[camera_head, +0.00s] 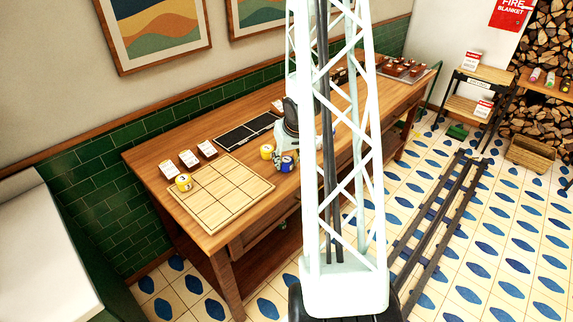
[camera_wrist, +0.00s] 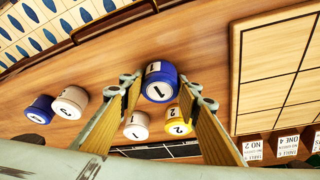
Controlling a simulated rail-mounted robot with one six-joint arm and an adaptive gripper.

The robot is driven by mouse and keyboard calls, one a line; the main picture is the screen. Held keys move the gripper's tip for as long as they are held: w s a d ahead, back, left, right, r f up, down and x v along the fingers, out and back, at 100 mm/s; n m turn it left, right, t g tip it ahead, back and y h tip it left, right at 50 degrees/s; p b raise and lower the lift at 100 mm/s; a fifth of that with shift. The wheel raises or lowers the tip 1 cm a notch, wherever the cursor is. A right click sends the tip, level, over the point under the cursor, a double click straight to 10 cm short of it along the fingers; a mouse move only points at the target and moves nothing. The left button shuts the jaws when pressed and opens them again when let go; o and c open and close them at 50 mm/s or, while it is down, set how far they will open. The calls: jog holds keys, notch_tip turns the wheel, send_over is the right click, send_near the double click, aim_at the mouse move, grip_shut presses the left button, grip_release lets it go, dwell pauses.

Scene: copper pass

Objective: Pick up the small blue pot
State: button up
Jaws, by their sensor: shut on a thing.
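The blue pot with a white lid marked 1 (camera_wrist: 160,84) is between the two fingertips of my gripper (camera_wrist: 161,88) in the wrist view. The fingers are shut on it. In the head view a blue pot (camera_head: 286,163) shows just below my arm's end, beside a yellow pot (camera_head: 267,152). I cannot tell whether the held pot touches the table. A second blue pot (camera_wrist: 40,109) stands at the left in the wrist view, its lid's number unclear. The column hides part of the table in the head view.
A yellow pot marked 2 (camera_wrist: 178,120) and a white pot marked 1 (camera_wrist: 137,126) stand close by. A white pot marked 3 (camera_wrist: 70,102) is farther left. A gridded wooden board (camera_head: 222,213) bears a yellow pot (camera_head: 183,182). Several cards (camera_head: 188,159) line its back edge.

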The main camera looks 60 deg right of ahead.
aim_at(286, 158)
jog(key=shift+r, duration=0.15)
jog(key=shift+r+p, duration=0.85)
jog(key=shift+r, duration=0.7)
jog(key=shift+s+r, duration=0.1)
jog(key=shift+r, duration=0.1)
jog(key=s+a+r+b, duration=0.1)
jog(key=s+a+b, duration=0.4)
jog(key=s+a, duration=0.4)
jog(key=shift+s+a+b, duration=0.15)
jog(key=shift+s+b, duration=0.15)
jog(key=shift+s, duration=1.55)
jog(key=shift+r, duration=0.1)
